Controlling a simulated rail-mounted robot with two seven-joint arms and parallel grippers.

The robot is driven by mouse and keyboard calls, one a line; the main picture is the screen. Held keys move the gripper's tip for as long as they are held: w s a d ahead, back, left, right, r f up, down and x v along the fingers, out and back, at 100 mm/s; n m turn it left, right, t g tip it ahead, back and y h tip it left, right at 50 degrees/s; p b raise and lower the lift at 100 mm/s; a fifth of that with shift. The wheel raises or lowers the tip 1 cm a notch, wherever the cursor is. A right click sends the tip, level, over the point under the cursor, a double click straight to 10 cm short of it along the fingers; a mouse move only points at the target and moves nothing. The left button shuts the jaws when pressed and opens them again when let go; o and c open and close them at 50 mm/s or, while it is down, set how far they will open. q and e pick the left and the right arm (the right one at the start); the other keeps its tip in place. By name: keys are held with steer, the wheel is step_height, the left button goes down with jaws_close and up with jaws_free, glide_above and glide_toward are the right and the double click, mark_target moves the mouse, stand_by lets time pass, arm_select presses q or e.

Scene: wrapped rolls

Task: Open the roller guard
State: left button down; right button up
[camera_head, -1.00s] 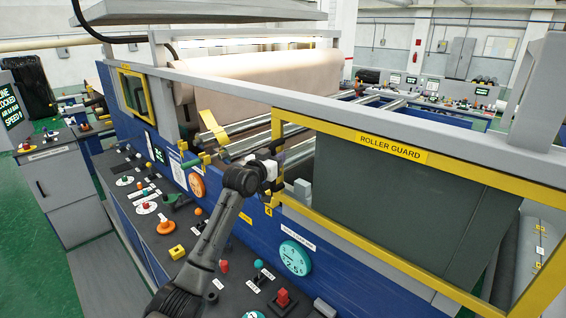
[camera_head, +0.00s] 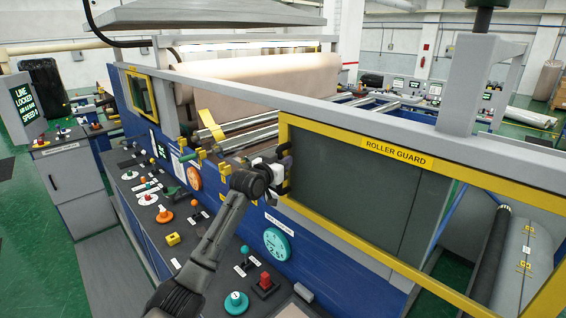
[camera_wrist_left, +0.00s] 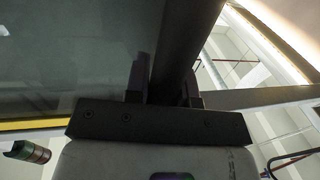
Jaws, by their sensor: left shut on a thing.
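The roller guard (camera_head: 430,166) is a yellow frame with a label, set along the machine's front rail. Behind its opening is a dark panel, and a grey roller shows at the right end. My left gripper (camera_head: 284,168) is at the guard's left edge, shut on its dark upright handle (camera_wrist_left: 178,45). In the left wrist view the handle bar runs up between the two fingers (camera_wrist_left: 166,90). The fingertips are partly hidden by the handle and are dark. My right gripper is not in view.
A console with buttons, knobs and a teal dial (camera_head: 276,243) runs below the guard. A large beige roll (camera_head: 265,80) lies behind the grey top rail (camera_head: 330,108). A grey post (camera_head: 470,85) rises at the right. Green floor is open at left.

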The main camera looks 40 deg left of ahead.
arm_select(q)
steer(key=c, duration=1.2)
jaws_free()
steer(key=shift+c, duration=0.2)
steer(key=s+d+b, duration=0.2)
steer(key=s+b, duration=0.2)
steer(key=s, duration=0.9)
steer(key=shift+s+d+b, duration=0.15)
steer(key=shift+s+b, duration=0.15)
steer(key=shift+b, duration=0.05)
